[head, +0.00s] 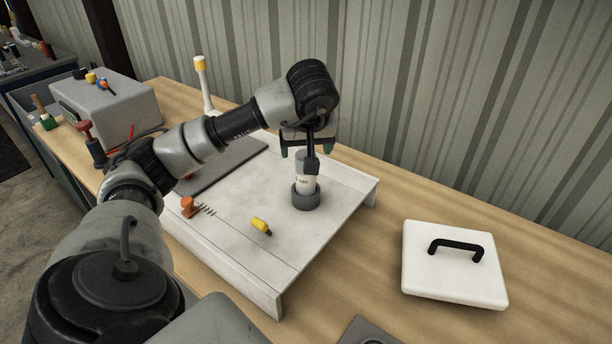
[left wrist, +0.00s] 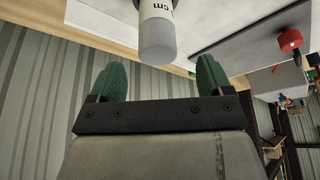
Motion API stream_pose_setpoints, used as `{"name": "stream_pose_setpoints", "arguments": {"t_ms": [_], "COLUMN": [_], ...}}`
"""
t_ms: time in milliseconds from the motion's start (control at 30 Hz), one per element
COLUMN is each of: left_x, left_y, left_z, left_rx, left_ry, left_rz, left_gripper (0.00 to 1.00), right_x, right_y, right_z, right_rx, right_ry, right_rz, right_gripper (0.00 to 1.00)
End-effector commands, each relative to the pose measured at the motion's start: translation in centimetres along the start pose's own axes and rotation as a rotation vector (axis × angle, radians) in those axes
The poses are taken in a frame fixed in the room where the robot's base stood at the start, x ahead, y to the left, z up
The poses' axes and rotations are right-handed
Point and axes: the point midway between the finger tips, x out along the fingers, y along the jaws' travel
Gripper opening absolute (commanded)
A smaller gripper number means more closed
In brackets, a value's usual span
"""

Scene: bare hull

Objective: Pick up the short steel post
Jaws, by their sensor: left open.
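A short grey cylinder with a white printed label, which looks like the short steel post (head: 304,182), stands upright in a dark round base (head: 306,201) on the white raised board (head: 340,180). My left gripper (head: 306,150) is above it with its green fingertips spread apart. In the left wrist view the post (left wrist: 157,38) lies just beyond the open fingertips (left wrist: 162,72), roughly centred between them, with nothing held. A dark part of my arm hides some of the post's top in the head view. My right gripper is not in view.
A taller white post with a yellow top (head: 202,82) stands behind. A yellow piece (head: 261,226) and an orange piece with a spring (head: 189,206) lie on the board. A white lid with a black handle (head: 455,270) is at right. A grey box (head: 110,105) stands back left.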

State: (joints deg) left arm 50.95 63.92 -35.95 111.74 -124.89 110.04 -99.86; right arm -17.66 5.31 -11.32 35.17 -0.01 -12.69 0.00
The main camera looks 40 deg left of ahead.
Motion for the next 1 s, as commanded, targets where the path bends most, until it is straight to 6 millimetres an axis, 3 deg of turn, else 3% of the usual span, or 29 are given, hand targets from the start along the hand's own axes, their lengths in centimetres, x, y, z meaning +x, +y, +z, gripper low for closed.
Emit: {"name": "stream_pose_setpoints", "arguments": {"t_ms": [167, 467, 733, 767, 1000], "left_x": [1.2, 5.3, 5.8, 5.8, 5.8], "left_y": [0.1, 0.4, 0.4, 0.4, 0.4], "left_z": [0.1, 0.5, 0.5, 0.5, 0.5], "left_rx": [0.001, 0.001, 0.0, 0.0, 0.0], "left_ry": [-0.001, -0.002, 0.001, 0.001, 0.001], "left_rz": [-0.002, -0.002, 0.001, 0.001, 0.001], "left_gripper": [0.8, 0.8, 0.8, 0.78, 0.42], "right_x": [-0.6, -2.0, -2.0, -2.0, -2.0], "right_y": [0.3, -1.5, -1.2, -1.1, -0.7], "right_z": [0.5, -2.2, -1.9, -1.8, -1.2], "right_rx": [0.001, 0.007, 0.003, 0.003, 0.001], "right_ry": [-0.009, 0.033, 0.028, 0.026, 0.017], "right_rz": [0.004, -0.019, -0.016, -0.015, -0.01], "right_gripper": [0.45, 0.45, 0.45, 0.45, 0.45]}}
